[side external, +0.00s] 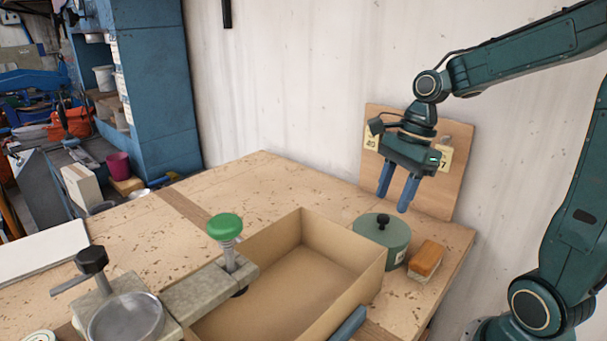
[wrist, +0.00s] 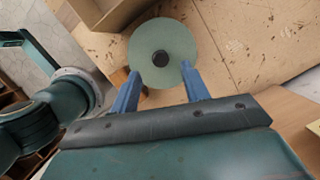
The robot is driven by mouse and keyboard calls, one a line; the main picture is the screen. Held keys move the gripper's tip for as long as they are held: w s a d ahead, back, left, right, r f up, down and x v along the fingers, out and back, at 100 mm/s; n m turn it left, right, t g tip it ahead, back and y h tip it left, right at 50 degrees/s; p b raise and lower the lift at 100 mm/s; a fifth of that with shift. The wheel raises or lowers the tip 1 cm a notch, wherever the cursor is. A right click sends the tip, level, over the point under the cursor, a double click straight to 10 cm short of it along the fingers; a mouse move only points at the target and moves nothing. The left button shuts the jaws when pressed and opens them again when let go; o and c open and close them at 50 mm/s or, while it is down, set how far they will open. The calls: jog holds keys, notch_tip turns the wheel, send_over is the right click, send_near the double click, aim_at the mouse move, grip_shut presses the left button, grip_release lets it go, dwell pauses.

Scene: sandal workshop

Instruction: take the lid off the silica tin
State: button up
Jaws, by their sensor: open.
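The silica tin (side external: 397,250) is a round grey-green tin standing upright on the wooden table, right of the open box. Its lid (side external: 371,228) is on, with a black knob (side external: 383,221) at the centre. In the wrist view the lid (wrist: 145,36) shows from above, with the knob (wrist: 160,58) near its middle. My gripper (side external: 394,203) is open and empty, above the tin with its blue fingers pointing down. In the wrist view the fingers (wrist: 157,77) are spread, and the knob appears between and just beyond their tips.
An open cardboard box (side external: 343,318) stands close to the tin's left. A brush with an orange-brown top (side external: 427,257) lies at its right. A board with number tags (side external: 456,170) leans on the wall behind my gripper. A clamp with a green knob (side external: 225,227) is left of the box.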

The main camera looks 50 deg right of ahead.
aim_at(385, 216)
jog(key=shift+x, duration=2.55)
jog(key=shift+c, duration=0.5)
grip_shut()
